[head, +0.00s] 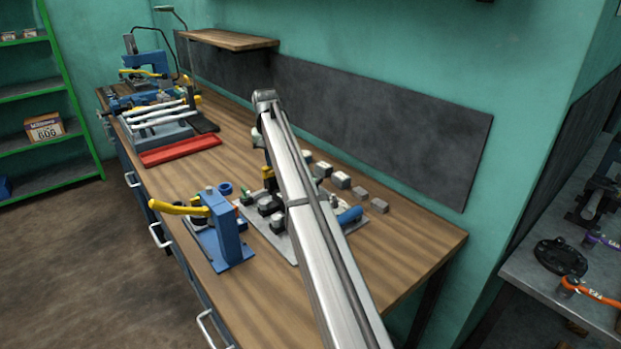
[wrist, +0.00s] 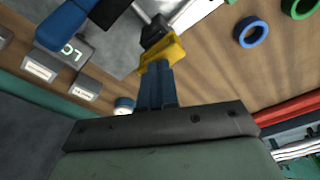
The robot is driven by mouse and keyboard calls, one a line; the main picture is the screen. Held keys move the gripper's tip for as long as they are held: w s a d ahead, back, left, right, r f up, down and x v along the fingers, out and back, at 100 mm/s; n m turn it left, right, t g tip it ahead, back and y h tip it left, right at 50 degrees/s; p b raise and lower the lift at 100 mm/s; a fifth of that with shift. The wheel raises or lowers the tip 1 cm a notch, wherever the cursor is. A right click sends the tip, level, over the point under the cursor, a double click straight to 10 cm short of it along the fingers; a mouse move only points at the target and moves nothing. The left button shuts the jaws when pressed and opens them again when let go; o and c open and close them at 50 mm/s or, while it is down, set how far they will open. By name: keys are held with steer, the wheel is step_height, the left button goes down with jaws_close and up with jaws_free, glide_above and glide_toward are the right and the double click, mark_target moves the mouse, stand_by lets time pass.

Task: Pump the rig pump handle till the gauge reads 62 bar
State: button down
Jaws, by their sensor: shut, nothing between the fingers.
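A grey metal plate (head: 357,223) with several fittings lies on the bench, partly hidden by my arm. A blue grip (head: 350,215) at its right is likely the rig pump handle. In the wrist view a blue grip (wrist: 62,25) with a black collar is at the upper left, apart from my fingers. My gripper (wrist: 157,72) is shut and empty. A yellow part (wrist: 163,52) shows right at its fingertips; I cannot tell if they touch. In the head view my gripper is mostly hidden behind my arm. I cannot make out a gauge or its reading.
A blue stand with a yellow lever (head: 180,207) is left of the plate. Several grey blocks (head: 340,180) stand behind the plate. A blue ring (wrist: 251,32), a red tray (head: 180,149) and other tools are farther along the bench. The bench's right end is clear.

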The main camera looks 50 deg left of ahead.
steer(key=shift+r, duration=2.35)
steer(key=shift+f, duration=0.15)
steer(key=shift+f, duration=2.4)
steer(key=shift+r, duration=2.55)
steer(key=shift+f, duration=0.1)
